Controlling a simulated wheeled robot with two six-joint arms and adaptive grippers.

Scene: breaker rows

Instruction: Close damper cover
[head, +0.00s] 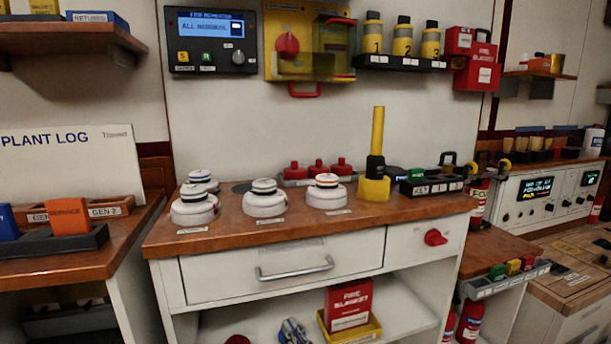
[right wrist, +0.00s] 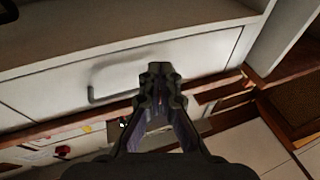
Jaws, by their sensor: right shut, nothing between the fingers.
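The yellow damper box (head: 275,66) hangs on the wall panel at upper centre in the head view. Its red knob (head: 287,44) shows uncovered. The see-through yellowish cover (head: 335,50) stands swung out at the box's right side, with a red piece at its top edge. A red loop (head: 305,91) shows under the box. In the right wrist view my right gripper (right wrist: 158,72) is shut and empty, in front of a pale drawer front with a grey handle (right wrist: 105,78). The damper box does not show there. My left gripper is in neither view.
An alarm panel (head: 211,40) is left of the box. Numbered canisters (head: 403,40) on a shelf are close on its right. White detectors (head: 264,200) and a yellow upright tool (head: 376,150) stand on the wooden counter (head: 240,232). The wall between box and counter is clear.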

